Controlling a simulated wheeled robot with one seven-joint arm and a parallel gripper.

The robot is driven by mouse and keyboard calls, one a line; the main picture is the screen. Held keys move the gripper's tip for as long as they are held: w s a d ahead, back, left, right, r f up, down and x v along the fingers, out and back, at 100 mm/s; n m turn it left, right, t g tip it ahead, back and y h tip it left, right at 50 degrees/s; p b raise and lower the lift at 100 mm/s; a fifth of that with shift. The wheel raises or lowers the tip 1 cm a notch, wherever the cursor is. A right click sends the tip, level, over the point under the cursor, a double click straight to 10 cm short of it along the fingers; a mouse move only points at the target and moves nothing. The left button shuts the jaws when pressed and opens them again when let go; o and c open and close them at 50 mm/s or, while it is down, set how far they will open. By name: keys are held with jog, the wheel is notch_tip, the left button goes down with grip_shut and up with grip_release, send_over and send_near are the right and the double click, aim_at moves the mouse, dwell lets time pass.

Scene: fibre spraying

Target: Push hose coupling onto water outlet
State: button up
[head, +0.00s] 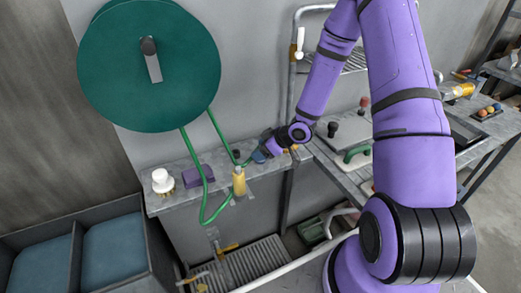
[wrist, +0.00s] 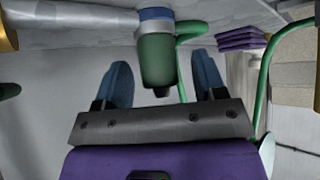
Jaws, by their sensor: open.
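My gripper (wrist: 163,82) is open, with its two blue fingers spread. A green cylindrical part (wrist: 157,60), seemingly the hose coupling, is between the fingers in the wrist view, with a visible gap on either side. It adjoins a blue ring (wrist: 155,14) with grey metal pipework (wrist: 75,18) beside it; I cannot tell whether this is the water outlet or how they are joined. Green hose (wrist: 189,32) runs near the part. In the head view my gripper (head: 260,154) is at the wall ledge beside the hanging green hose (head: 205,180); the coupling cannot be made out there.
A green hose reel (head: 120,75) hangs on the wall. The ledge carries a white-topped item (head: 162,180), a purple stack (head: 197,177) and a yellow bottle (head: 239,181). Brass fittings (head: 228,248) are below, near a grate (head: 258,261). A metal bench is at the right.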

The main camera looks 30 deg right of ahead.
jog(key=v, duration=1)
jog(key=shift+s+d+r, duration=0.1)
jog(key=shift+s+d, duration=0.05)
jog(key=s+d+r+m+h, duration=0.15)
jog(key=r+h, duration=0.35)
jog(key=r, duration=0.5)
jog(key=s+d+r+m+h, duration=0.1)
jog(key=s+r+m+h, duration=0.25)
jog(key=r, duration=0.75)
jog(key=s+a+r+m, duration=0.1)
jog(key=s+a+r, duration=0.1)
jog(key=s, duration=0.4)
jog(key=s+a+r+m+g+y, duration=0.1)
jog(key=s+a+r, duration=0.2)
jog(key=s+r, duration=0.2)
jog(key=s+a+r+m+y, duration=0.1)
jog(key=s+a+r+m, duration=0.1)
jog(key=s, duration=0.7)
notch_tip(320, 180, up, 3)
jog(key=shift+a+f, duration=0.25)
jog(key=shift+a, duration=0.4)
